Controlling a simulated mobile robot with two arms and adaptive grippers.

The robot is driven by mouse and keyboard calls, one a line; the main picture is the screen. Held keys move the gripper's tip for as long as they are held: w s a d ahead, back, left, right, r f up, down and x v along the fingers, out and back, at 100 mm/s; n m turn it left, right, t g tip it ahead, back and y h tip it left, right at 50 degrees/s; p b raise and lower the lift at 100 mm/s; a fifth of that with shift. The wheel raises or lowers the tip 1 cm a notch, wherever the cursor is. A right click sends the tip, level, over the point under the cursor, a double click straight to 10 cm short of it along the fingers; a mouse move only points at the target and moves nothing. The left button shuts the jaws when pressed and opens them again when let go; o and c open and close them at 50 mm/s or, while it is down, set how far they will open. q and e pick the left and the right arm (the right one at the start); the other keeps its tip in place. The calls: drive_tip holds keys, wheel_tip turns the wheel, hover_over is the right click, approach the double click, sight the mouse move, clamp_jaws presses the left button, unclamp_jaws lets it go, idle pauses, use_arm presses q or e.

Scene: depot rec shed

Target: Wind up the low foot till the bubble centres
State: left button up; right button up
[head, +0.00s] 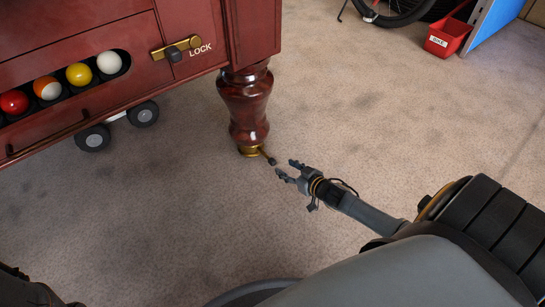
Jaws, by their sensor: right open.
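The pool table's red-brown turned leg (246,103) stands on a brass foot (249,150) on the carpet. A short brass crank with a dark knob (272,161) sticks out from the foot towards the lower right. My right gripper (286,170) is open and empty, low over the carpet. Its fingers point left, just right of the knob. They look close to it, but I cannot tell whether they touch. No bubble level shows in this view. At the lower left edge a dark part of my left arm shows, but its gripper fingers are not visible.
The table body (225,30) carries a brass latch (176,47) marked LOCK and a ball tray (60,85) holding several balls. Dark wheels (94,138) show under it. A red bin (446,38) and a bicycle wheel (395,8) stand at the back right. Carpet around the leg is clear.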

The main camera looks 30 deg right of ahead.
sight(272, 160)
drive_tip(key=b+x, duration=0.1)
drive_tip(key=x, duration=0.1)
drive_tip(key=b+x, duration=0.2)
drive_tip(key=x, duration=0.1)
drive_tip(key=b+x, duration=0.2)
drive_tip(key=x, duration=0.1)
drive_tip(key=shift+w+f, duration=0.1)
drive_tip(key=shift+f, duration=0.25)
drive_tip(key=shift+w+f+b, duration=0.1)
drive_tip(key=shift+w+b, duration=0.3)
drive_tip(key=shift+w, duration=0.2)
drive_tip(key=shift+c, duration=0.5)
clamp_jaws()
